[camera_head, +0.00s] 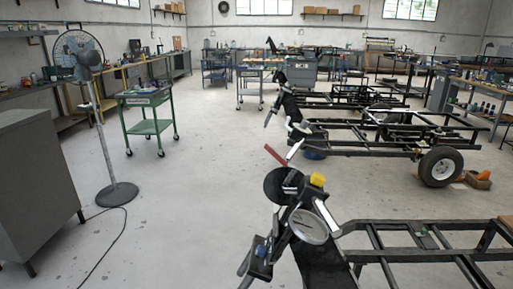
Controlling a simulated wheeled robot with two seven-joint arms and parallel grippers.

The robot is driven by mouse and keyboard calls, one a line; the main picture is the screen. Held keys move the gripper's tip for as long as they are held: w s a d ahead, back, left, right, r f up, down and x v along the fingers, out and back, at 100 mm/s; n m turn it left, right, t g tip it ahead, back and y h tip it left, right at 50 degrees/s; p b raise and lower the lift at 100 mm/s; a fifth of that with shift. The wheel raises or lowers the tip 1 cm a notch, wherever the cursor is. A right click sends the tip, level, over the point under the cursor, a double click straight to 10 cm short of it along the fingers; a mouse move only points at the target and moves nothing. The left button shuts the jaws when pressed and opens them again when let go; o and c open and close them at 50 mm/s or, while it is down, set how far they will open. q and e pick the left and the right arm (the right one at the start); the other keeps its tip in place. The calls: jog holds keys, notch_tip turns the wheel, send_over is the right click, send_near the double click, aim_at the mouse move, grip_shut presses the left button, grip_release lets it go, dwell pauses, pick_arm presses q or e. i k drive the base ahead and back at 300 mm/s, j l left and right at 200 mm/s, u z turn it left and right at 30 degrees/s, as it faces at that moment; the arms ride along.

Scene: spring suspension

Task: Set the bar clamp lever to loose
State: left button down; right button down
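A slim red lever-like piece (276,155) stands tilted at the top of the nearest black assembly, beside a pale bar (295,150). I cannot tell for certain whether it is the bar clamp lever, or whether it is set tight or loose. A silver round part (309,226) sits lower on the same assembly. Neither of my grippers shows in the head view.
The nearest black frame (403,253) runs off to the right. More frames with wheels (440,166) stand behind it. A fan on a stand (105,140), a green cart (146,100) and a grey cabinet (40,190) are at left. The floor between is mostly clear, with a cable (108,249).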

aim_at(266, 146)
jog(key=j+z, duration=0.1)
jog(key=z, duration=0.2)
jog(key=i+j+z, duration=0.1)
jog(key=z, duration=0.15)
jog(key=i+j+z, duration=0.1)
jog(key=j+z, duration=0.25)
jog(key=j, duration=0.7)
jog(key=j+z, duration=0.35)
jog(key=j, duration=1.55)
jog(key=k+j, duration=0.1)
jog(key=j, duration=0.75)
jog(key=k+j, duration=0.1)
jog(key=j, duration=0.75)
jog(key=i+z, duration=0.05)
